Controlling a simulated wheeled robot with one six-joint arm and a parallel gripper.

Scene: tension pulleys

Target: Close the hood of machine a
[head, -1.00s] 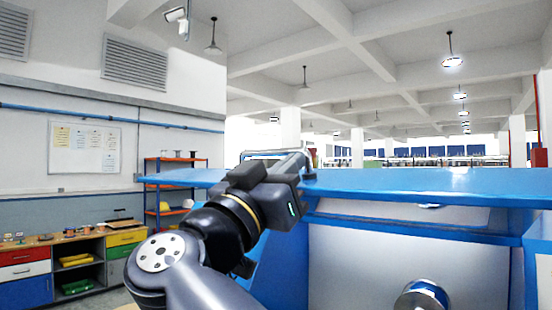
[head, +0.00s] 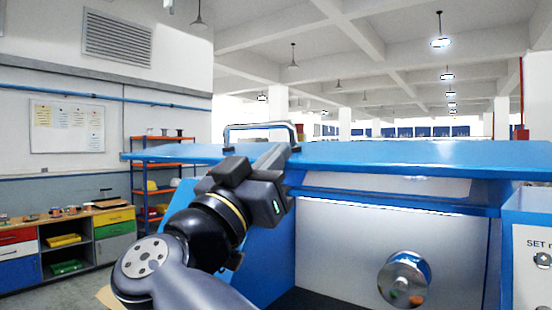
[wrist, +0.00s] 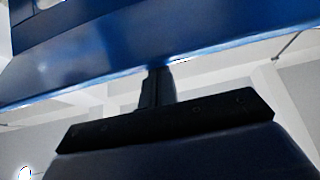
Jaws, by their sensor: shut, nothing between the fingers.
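The hood of the machine is a broad blue panel (head: 400,157), seen nearly edge-on in the head view. It stands raised, with an open bay below it. A metal bar handle (head: 262,126) stands up at its left part. My gripper (head: 274,155) is shut and empty, just below the handle in the picture and at the hood's left part. In the wrist view the closed fingers (wrist: 157,85) reach up to the lower edge of the blue panel (wrist: 150,50). I cannot tell whether they touch it. No letter marking the machine is readable.
Under the hood is a pale inner panel (head: 350,240) with a shiny round pulley (head: 404,278). A white control panel (head: 531,255) is at the right. A workbench with coloured drawers (head: 60,240) and an orange shelf (head: 165,165) stand at the left, with bare floor before them.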

